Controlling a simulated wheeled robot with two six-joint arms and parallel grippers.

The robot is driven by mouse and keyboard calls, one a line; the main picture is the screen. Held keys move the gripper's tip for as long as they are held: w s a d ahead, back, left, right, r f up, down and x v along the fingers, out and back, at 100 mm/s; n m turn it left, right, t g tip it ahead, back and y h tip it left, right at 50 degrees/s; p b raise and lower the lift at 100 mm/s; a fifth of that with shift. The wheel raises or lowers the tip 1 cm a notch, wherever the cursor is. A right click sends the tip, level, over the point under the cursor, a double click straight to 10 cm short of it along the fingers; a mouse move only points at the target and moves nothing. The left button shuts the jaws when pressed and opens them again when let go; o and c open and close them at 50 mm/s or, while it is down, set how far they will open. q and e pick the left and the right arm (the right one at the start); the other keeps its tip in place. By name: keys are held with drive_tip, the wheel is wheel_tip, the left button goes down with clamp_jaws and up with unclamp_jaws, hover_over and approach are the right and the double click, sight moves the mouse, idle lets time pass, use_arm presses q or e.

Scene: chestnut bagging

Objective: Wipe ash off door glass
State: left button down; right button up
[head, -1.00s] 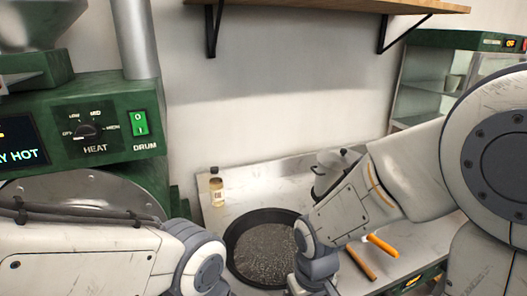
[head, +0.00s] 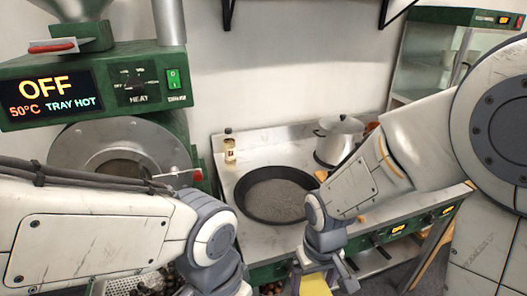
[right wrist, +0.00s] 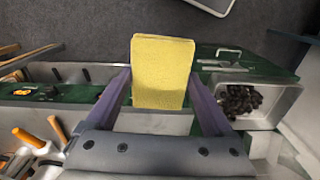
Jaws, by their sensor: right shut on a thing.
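The green roaster (head: 60,72) stands at the left in the head view, its display reading OFF, 50°C, TRAY HOT. Its round metal front (head: 95,140) has a dark opening or glass (head: 122,168), partly hidden by my left arm; I cannot make out ash on it. My right gripper (right wrist: 160,82) is shut on a yellow sponge or cloth pad (right wrist: 163,62). The pad also shows at the bottom edge of the head view (head: 315,285), in front of the counter and apart from the roaster. My left wrist is low in front of the roaster; its gripper fingers are not visible.
A black pan (head: 262,207) lies on the metal counter, with a small jar (head: 229,152) and a lidded pot (head: 337,143) behind. The right wrist view shows a metal tray of dark chestnuts (right wrist: 240,100) and orange-handled tools (right wrist: 28,137). More chestnuts lie below my left arm.

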drive_tip(key=shift+w+d+f, duration=0.3)
drive_tip(key=shift+w+f, duration=0.5)
drive_tip(key=shift+w, duration=0.15)
drive_tip(key=w+d+f+m, duration=0.3)
drive_tip(key=w+d+f, duration=0.4)
drive_tip(key=f, duration=0.4)
drive_tip(key=shift+d+f, duration=0.2)
drive_tip(key=shift+f, duration=0.05)
